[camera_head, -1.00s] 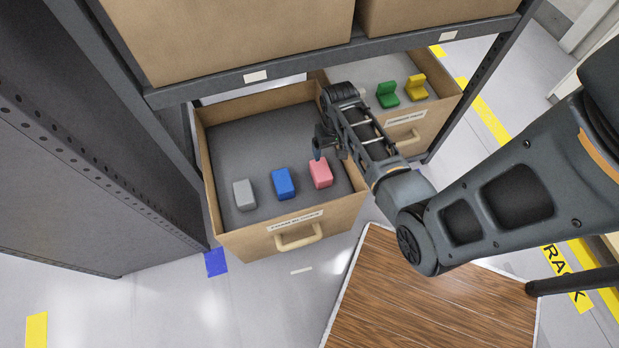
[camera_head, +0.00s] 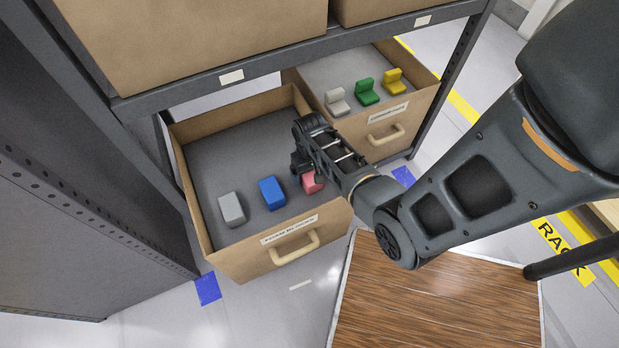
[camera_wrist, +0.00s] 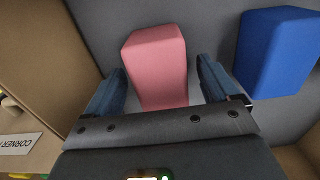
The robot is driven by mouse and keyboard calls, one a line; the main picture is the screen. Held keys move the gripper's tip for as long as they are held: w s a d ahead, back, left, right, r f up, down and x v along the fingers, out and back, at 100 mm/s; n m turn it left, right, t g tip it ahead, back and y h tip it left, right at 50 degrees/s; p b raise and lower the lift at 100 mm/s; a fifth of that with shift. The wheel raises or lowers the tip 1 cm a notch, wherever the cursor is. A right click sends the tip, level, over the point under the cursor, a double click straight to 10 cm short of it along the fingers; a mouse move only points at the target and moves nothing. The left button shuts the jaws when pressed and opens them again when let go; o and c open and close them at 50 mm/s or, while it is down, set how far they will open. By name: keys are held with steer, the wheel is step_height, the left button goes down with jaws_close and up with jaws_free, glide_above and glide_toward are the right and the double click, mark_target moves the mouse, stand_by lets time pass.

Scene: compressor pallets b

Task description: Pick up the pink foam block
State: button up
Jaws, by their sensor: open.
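The pink foam block (camera_head: 312,183) stands in the left open drawer, right of the blue block; my gripper partly covers it in the head view. In the wrist view the pink block (camera_wrist: 155,65) sits between the two fingers of my gripper (camera_wrist: 160,85). The fingers are open, one on each side of the block, with gaps visible between them and its sides. In the head view my gripper (camera_head: 303,172) is low over the drawer, at the block's far side.
The blue block (camera_head: 271,193) and the grey block (camera_head: 232,209) stand left in the same drawer (camera_head: 207,240). The blue block (camera_wrist: 277,50) is close to the right finger. A second drawer (camera_head: 402,111) holds white, green and yellow corner pieces. A shelf beam (camera_head: 290,56) runs above.

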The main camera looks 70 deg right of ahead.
step_height(320, 180, down, 2)
steer(key=shift+f, duration=0.1)
steer(key=c, duration=1.1)
